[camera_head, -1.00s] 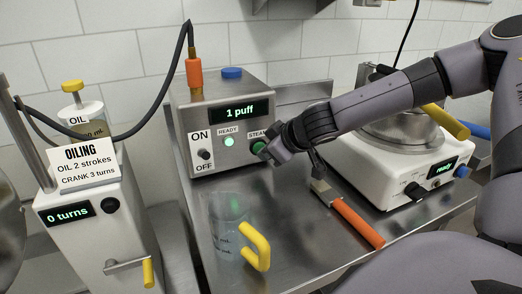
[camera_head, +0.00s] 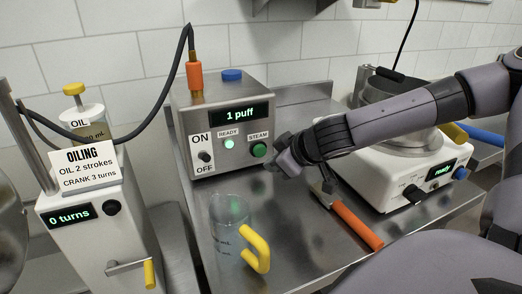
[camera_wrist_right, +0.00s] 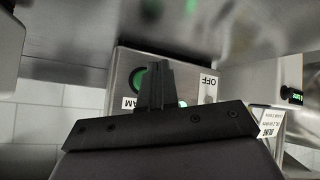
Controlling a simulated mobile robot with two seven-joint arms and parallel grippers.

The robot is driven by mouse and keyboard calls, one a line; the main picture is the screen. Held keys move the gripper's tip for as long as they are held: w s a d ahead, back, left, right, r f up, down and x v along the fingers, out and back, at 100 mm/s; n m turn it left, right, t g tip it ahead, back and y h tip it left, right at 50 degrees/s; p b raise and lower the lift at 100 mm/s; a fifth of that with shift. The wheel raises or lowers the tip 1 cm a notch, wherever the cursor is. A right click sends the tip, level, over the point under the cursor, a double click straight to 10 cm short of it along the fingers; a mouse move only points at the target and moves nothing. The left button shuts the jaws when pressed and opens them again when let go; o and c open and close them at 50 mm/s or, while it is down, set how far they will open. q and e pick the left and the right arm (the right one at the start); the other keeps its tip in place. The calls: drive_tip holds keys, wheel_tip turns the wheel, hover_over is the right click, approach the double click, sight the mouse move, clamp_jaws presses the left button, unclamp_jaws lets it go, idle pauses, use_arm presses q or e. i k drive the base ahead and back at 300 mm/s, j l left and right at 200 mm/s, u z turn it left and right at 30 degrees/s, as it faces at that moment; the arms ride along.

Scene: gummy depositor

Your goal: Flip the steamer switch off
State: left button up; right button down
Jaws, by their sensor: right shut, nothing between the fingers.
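The steamer (camera_head: 222,165) is a grey metal box with a display reading "1 puff". Its small dark switch (camera_head: 205,156) sits at the front left between the ON and OFF labels; I cannot tell which way it points. The green STEAM button (camera_head: 259,150) is at the front right, beside a lit READY lamp (camera_head: 229,144). My right gripper (camera_head: 272,166) is shut and empty, just below and right of the button, apart from the switch. In the right wrist view its fingers (camera_wrist_right: 156,70) partly cover the front panel, which shows upside down. My left gripper is not in view.
A clear jug (camera_head: 229,225) with a yellow handle stands in front of the steamer. An orange-handled tool (camera_head: 356,226) lies to the right, beside a white machine (camera_head: 415,180). The OILING unit (camera_head: 95,225) stands left. A black hose rises from the steamer's top.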

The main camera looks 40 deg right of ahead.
sight(206, 158)
drive_tip(key=k, duration=1)
